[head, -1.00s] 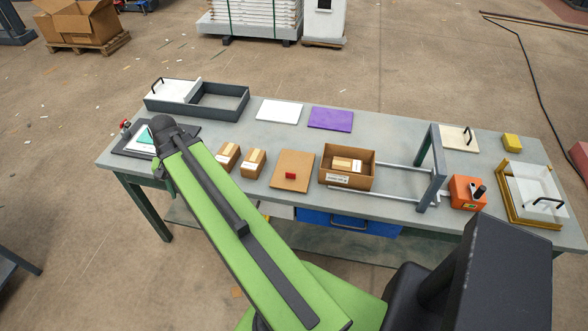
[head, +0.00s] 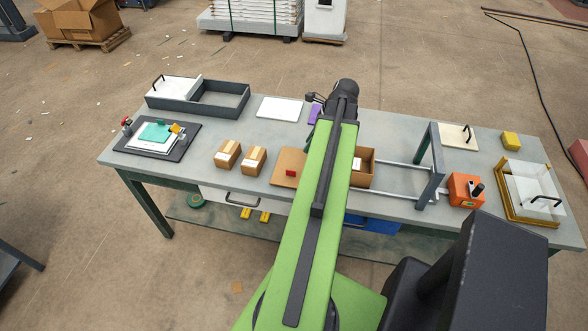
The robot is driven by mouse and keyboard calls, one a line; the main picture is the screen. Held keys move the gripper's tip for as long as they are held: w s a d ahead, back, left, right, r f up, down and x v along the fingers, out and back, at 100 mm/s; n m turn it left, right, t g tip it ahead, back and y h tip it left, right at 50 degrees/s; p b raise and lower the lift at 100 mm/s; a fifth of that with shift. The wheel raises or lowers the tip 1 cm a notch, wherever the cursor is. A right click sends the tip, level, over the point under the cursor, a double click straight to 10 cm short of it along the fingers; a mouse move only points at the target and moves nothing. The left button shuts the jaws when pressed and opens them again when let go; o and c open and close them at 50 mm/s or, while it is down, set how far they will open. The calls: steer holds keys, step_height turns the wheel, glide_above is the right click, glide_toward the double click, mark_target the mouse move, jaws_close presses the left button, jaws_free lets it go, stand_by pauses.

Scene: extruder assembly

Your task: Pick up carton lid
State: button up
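The carton lid (head: 284,168) is a flat brown board with a small red grip (head: 291,172) on it. It lies on the workbench, and my arm hides its right part. The open brown carton (head: 366,166) stands just to its right, partly behind my arm, with a small box inside. My gripper is mostly hidden behind the arm; only a dark piece beside the arm shows above the lid's far right side. I cannot see its fingertips or whether it holds anything.
Two small cartons (head: 241,157) stand left of the lid. A grey tray (head: 225,111), a white plate (head: 280,108) and the mostly hidden purple plate (head: 315,112) lie behind. A metal frame (head: 434,168) and an orange box (head: 465,190) stand to the right.

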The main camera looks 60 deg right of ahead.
steer(key=b, duration=1)
glide_above(294, 165)
steer(key=s+a, duration=0.4)
step_height(294, 165, down, 11)
steer(key=shift+s+r, duration=0.1)
steer(key=shift+r, duration=0.1)
steer(key=shift+a+f, duration=0.1)
steer(key=shift+p, duration=0.3)
steer(key=b+x, duration=0.5)
steer(key=shift+a+f, duration=0.1)
steer(key=shift+a, duration=0.05)
jaws_close()
